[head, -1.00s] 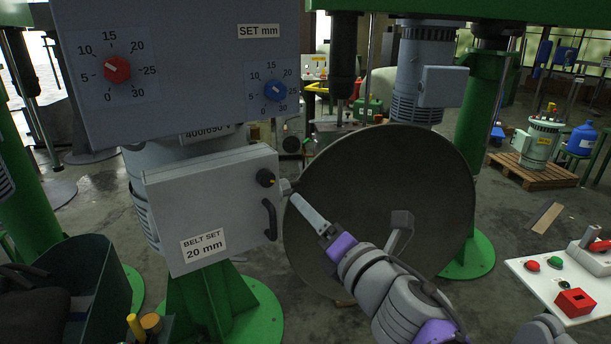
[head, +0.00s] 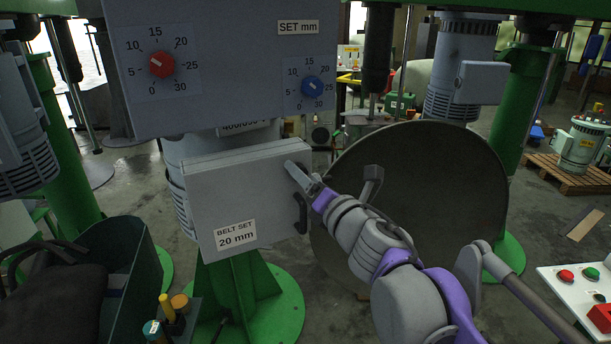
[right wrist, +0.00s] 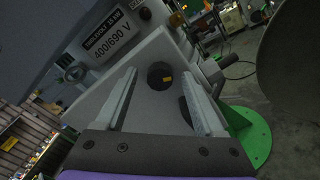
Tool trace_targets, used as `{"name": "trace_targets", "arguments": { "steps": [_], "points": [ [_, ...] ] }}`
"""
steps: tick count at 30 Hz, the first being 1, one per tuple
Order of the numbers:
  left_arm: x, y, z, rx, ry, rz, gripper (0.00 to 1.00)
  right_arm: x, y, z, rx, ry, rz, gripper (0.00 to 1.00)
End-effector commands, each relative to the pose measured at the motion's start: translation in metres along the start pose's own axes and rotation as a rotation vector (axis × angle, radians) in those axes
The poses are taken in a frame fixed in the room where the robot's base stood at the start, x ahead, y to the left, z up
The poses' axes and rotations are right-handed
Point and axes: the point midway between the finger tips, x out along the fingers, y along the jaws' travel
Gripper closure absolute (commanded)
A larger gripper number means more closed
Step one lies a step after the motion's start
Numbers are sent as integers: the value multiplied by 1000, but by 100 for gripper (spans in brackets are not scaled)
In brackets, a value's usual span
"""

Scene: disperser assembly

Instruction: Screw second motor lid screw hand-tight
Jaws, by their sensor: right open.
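The motor lid (head: 215,200) is a flat grey cover labelled "BELT SET 20 mm", on the motor at centre left of the head view. It also shows in the right wrist view (right wrist: 150,115). A black round screw knob (right wrist: 160,75) with a yellow mark sits on it, between my two finger lines in the right wrist view; contact cannot be told. In the head view my gripper hides this knob. My right gripper (head: 298,172) is at the lid's upper right corner, open, with both fingers spread in the right wrist view (right wrist: 158,72). My left gripper is not in view.
A dark handle (head: 301,214) stands on the lid's right edge, just below my gripper. A large dark disc (head: 430,180) is close behind my right arm. The control panel (head: 225,90) with red and blue dials overhangs the lid. A green bin (head: 130,262) stands lower left.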

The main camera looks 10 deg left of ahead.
Motion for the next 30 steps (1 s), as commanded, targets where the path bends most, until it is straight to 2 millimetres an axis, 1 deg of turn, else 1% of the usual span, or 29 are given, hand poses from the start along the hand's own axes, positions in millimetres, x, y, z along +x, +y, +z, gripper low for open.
{"name": "trace_targets", "arguments": {
  "steps": [8, 9, 11, 15, 17, 18, 20, 30],
  "points": [
    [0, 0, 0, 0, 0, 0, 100, 1, 0, 0, 0, 0, 0, 30],
    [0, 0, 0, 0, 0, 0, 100, 1, 0, 0, 0, 0, 0, 37],
    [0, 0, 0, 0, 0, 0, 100, 1, 0, 0, 1, 0, 0, 48],
    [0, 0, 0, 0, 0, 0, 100, 1, 0, 0, 1, 0, 0, 73],
    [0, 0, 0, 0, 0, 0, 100, 1, 0, 0, 1, 0, 0, 84],
    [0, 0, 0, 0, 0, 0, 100, 1, 0, 0, 1, 0, 0, 91],
    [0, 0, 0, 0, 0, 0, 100, 1, 0, 0, 1, 0, 0, 100],
    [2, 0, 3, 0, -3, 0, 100, 1, -1, -1, 27, 1, 0, 100]
  ]
}}
